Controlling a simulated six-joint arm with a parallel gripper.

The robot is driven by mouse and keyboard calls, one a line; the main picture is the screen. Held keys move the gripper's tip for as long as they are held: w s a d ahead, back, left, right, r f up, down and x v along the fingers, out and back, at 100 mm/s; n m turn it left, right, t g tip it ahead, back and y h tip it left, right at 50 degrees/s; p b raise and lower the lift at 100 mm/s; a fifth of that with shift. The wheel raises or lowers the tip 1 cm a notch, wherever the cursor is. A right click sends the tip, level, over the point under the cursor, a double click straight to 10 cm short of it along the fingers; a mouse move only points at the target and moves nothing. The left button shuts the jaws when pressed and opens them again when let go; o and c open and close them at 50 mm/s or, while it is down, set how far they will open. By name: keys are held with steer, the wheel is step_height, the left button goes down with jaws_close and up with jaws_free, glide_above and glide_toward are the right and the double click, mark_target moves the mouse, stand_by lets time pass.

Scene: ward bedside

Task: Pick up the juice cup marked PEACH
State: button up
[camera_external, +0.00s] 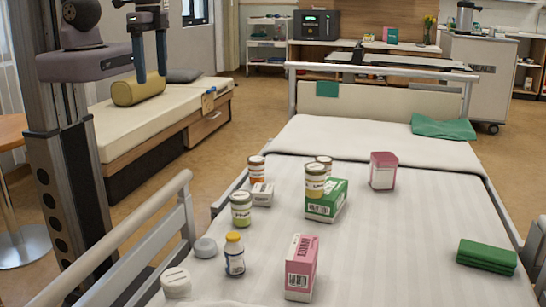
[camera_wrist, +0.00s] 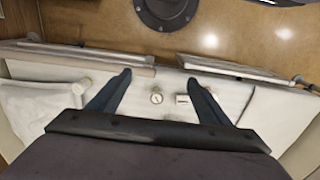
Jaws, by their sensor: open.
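Several small lidded cups stand on the bed in the external view; their lettering is too small to read, so I cannot tell which is marked PEACH. An orange-banded cup (camera_external: 257,169) stands behind a small white box. A yellow-green cup (camera_external: 241,209) stands nearer. A yellowish cup (camera_external: 315,180) stands at the green box, and a red-banded cup (camera_external: 325,161) is partly hidden behind it. My gripper (camera_external: 151,76) is open and empty, raised at upper left, well apart from the cups. In the wrist view its fingers (camera_wrist: 158,78) are spread, with a small round lid (camera_wrist: 156,97) visible between them.
The bed (camera_external: 400,225) also holds a green box (camera_external: 325,206), white box (camera_external: 262,195), pink carton (camera_external: 300,268), pink box (camera_external: 383,171), yellow-capped bottle (camera_external: 234,257) and green folded cloth (camera_external: 487,256). A rail (camera_external: 125,235) runs along its left side. The bed's right middle is clear.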

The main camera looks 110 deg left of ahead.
steer(key=w+a+f+n+t+h+b, duration=0.2)
steer(key=w+a+f+n+h+b, duration=0.15)
steer(key=w+f+n+b, duration=0.75)
steer(key=w+a+f+n+t+h+b, duration=0.35)
steer(key=w+f+n+b, duration=0.45)
steer(key=w+f+b, duration=0.4)
steer(key=w+a+f+n+t+b, duration=0.2)
steer(key=w+a+f+n+b, duration=0.15)
steer(key=a+b, duration=0.25)
steer(key=w+a+f+n+t+b, duration=0.3)
steer(key=a+n+b, duration=0.2)
steer(key=a, duration=0.2)
steer(key=a+f+n+t+y+b, duration=0.1)
steer(key=a+f+n+b, duration=0.1)
steer(key=a, duration=0.3)
steer(key=a+f+n+t+y+b, duration=0.1)
steer(key=a+f+n+t+b, duration=0.1)
steer(key=a, duration=0.4)
steer(key=a+f+n+t+y+b, duration=0.2)
steer(key=a+n+b, duration=0.1)
steer(key=a, duration=0.3)
steer(key=shift+w+a+f+n+b, duration=0.2)
steer(key=shift+n+b, duration=0.15)
steer(key=shift+b, duration=0.5)
steer(key=shift+w+d+r+m+t+h, duration=0.3)
steer(key=shift+w+m+t, duration=0.1)
steer(key=shift+t, duration=0.15)
steer(key=shift+w+d+r+m+t, duration=0.1)
steer(key=shift+w+r+m+t, duration=0.2)
steer(key=shift+m+t, duration=0.2)
